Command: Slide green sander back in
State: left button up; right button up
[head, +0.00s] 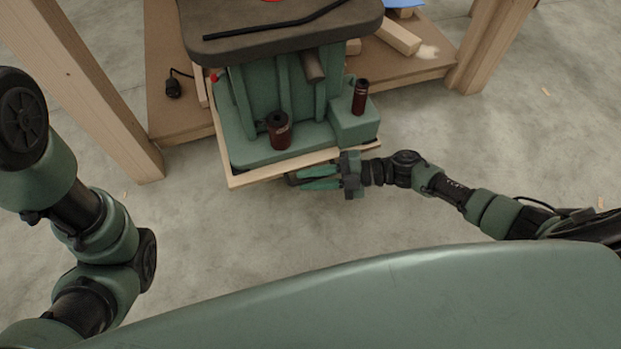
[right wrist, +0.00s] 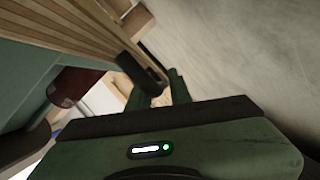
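The green sander (head: 262,147) is a ribbed machine with a dark brown top (head: 285,38) and dark red cylinders. It stands on a pale wooden board (head: 240,180) that juts out in front of the lower shelf. My right gripper (head: 312,178) is at the board's front edge, its two fingers pointing left. A dark bar-like piece (head: 291,180) shows at the fingertips. In the right wrist view, a black rounded bar (right wrist: 140,75) lies by the two green fingers (right wrist: 160,93); whether they grip it is unclear. My left arm shows at left, but its gripper is out of view.
A wooden lower shelf (head: 180,128) lies behind the sander, between wooden legs at left (head: 95,85) and right (head: 490,45). A black plug (head: 173,88) and wood offcuts (head: 398,36) lie on the shelf. The concrete floor in front is clear.

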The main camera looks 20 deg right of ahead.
grip_shut()
jog(key=shift+d, duration=0.1)
dwell(1.2)
